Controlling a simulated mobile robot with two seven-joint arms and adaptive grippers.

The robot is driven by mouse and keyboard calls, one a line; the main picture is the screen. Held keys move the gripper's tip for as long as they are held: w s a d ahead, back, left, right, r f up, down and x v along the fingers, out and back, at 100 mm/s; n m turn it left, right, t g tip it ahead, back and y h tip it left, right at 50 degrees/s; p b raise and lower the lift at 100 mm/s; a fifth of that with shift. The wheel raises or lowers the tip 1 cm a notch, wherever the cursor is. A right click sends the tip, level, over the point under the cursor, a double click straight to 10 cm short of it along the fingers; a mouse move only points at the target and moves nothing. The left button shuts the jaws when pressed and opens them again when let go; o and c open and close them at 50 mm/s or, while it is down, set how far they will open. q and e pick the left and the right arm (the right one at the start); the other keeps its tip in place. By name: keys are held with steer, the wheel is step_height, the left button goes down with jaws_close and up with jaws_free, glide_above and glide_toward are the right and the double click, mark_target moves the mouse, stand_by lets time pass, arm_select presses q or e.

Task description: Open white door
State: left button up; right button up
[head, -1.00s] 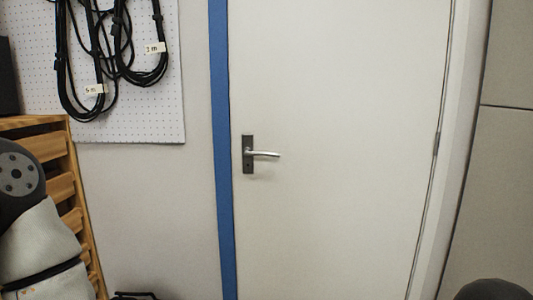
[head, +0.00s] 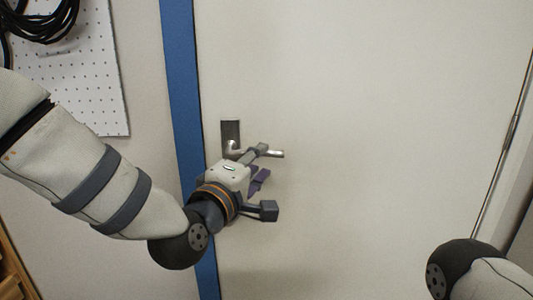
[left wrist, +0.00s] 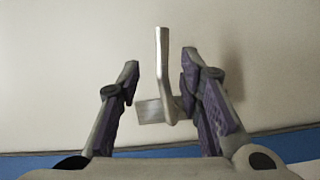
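The white door (head: 380,130) fills most of the head view and looks closed. Its silver lever handle (head: 275,154) sits on a dark plate (head: 231,135) near the left edge, the lever pointing right and about level. My left gripper (head: 265,180) is open at the handle, one finger by the lever and the other lower. In the left wrist view, the lever (left wrist: 163,65) stands between the spread purple-padded fingers (left wrist: 160,75), closer to the right finger. I cannot tell whether that finger touches it. The gripper hides part of the handle. My right gripper is out of view.
A blue frame strip (head: 182,120) runs down the door's left side. A pegboard (head: 90,80) with black cables (head: 40,22) hangs to its left. Hinges (head: 513,130) are at the door's right edge. A wooden piece (head: 14,275) shows at bottom left.

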mark_target(265, 155)
arm_select(q)
steer(key=x, duration=0.5)
steer(key=shift+a+f, duration=0.1)
steer(key=shift+f, duration=0.1)
steer(key=shift+w+r, duration=0.1)
steer(key=shift+w, duration=0.3)
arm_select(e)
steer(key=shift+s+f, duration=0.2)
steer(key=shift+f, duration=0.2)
arm_select(q)
jaws_close()
